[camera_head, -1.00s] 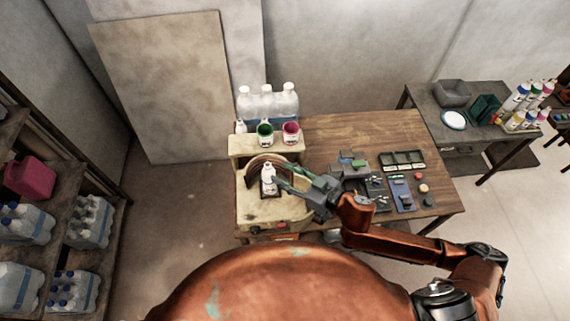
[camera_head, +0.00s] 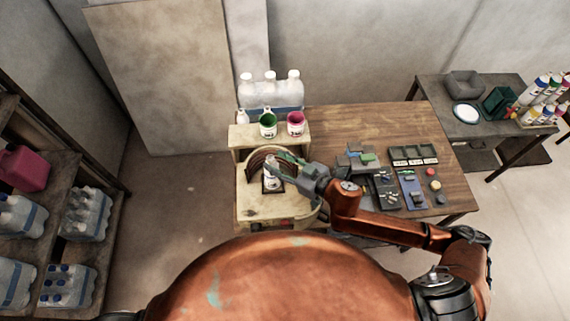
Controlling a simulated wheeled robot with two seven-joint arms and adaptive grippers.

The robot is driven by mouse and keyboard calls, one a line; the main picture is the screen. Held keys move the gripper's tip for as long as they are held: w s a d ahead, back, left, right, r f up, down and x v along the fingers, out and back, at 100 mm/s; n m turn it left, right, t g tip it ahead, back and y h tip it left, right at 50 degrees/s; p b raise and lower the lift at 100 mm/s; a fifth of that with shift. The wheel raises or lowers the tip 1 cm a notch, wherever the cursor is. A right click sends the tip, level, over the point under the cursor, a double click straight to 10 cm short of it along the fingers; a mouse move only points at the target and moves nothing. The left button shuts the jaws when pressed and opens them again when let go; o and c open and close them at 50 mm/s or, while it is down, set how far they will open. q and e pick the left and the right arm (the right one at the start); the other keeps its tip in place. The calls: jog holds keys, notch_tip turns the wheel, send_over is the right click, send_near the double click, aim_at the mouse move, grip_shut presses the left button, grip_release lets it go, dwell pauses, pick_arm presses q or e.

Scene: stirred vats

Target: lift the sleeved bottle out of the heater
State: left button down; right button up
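The heater (camera_head: 253,207) is a beige unit at the left end of the wooden table, with a brown ribbed arch at its back. A small white bottle (camera_head: 271,184) stands upright in front of the arch, on a dark square spot. The bottle's upper part is partly covered by my gripper, and I cannot make out its sleeve. My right gripper (camera_head: 279,168) reaches in from the right, with its fingertips at the bottle's top. Whether the fingers are closed on it is too small to tell. My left gripper is not in view.
A green-topped pot (camera_head: 268,130) and a pink-topped pot (camera_head: 296,130) stand on the shelf behind the heater, with large clear bottles (camera_head: 270,90) behind them. Trays and small parts (camera_head: 413,155) lie on the table to the right. The table's back middle is clear.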

aim_at(273, 160)
jog(key=shift+x, duration=1.7)
jog(key=shift+c, duration=0.6)
grip_shut()
